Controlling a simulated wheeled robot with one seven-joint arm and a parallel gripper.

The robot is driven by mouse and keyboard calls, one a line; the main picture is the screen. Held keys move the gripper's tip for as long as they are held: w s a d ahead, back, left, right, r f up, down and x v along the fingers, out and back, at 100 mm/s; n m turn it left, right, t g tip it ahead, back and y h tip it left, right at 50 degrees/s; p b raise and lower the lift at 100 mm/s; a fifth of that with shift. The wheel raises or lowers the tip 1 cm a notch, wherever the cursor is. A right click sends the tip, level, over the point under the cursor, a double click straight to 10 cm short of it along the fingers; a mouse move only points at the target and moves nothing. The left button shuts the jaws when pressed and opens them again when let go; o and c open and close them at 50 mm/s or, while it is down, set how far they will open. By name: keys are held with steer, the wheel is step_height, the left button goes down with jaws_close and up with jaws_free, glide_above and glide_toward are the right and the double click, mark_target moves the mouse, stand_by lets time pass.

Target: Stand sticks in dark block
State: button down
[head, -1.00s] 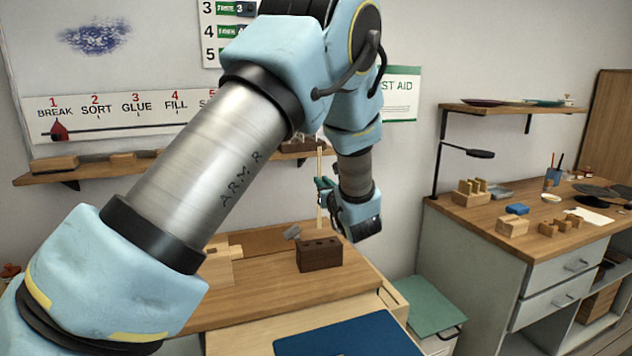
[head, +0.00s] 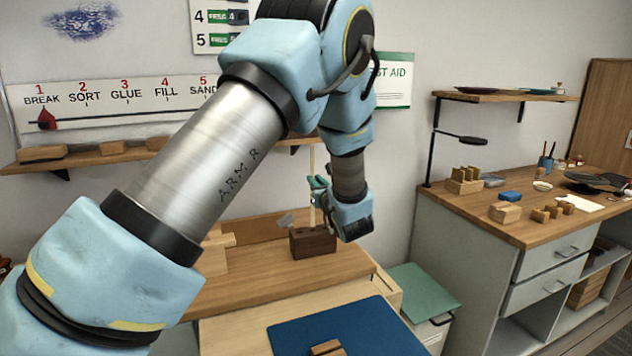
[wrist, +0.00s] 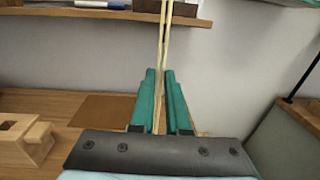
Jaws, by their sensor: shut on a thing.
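My gripper (head: 316,188) is shut on pale, thin, upright sticks (head: 312,162). In the wrist view, two pale strips (wrist: 164,38) rise close together between the teal fingers (wrist: 160,82). The dark block (head: 314,244), brown with holes in its top, stands on the wooden bench below my gripper. The sticks' lower end is at or just above the block's top. I cannot tell whether it is in a hole. The block is not seen in the wrist view.
A pale wooden fixture (head: 214,254) stands left of the block, partly behind my arm. A blue mat (head: 345,330) lies in front. A wall shelf (head: 90,158) runs behind. A side workbench (head: 470,210) stands right.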

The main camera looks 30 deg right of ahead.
step_height(320, 180, down, 7)
steer(key=b, duration=0.6)
stand_by(2.2)
steer(key=c, duration=0.8)
jaws_free()
steer(key=shift+s, duration=0.1)
steer(key=s, duration=0.3)
steer(key=s+a, duration=0.1)
steer(key=s, duration=0.2)
steer(key=s+b, duration=0.1)
steer(key=s, duration=0.1)
steer(key=shift+s+a, duration=0.3)
steer(key=shift+s, duration=0.1)
